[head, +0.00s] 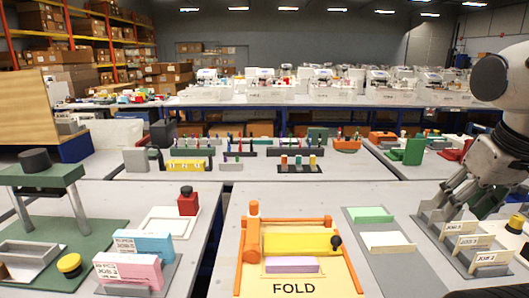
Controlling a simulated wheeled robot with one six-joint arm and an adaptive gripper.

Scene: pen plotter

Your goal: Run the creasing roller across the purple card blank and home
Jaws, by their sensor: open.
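The fold station (245,283) is a pale yellow board marked FOLD with orange side rails, at the bottom centre of the head view. A purple card blank (291,265) lies flat on it. Just behind the card is a wide yellow bar (290,243), with a black knob (336,242) at its right end; I cannot tell for certain which part is the creasing roller. An orange post (253,209) stands at the back left corner. My gripper (462,207) is open at the right, beside the job-card rack and well away from the fold station; its fingertips are partly hard to make out.
A rack (450,262) holds cards marked JOB at the right. A grey tray (363,265) with green and white cards lies between it and the fold station. Pink (127,272) and blue (143,243) blocks stand left, across a gap between tables. Pen racks stand behind.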

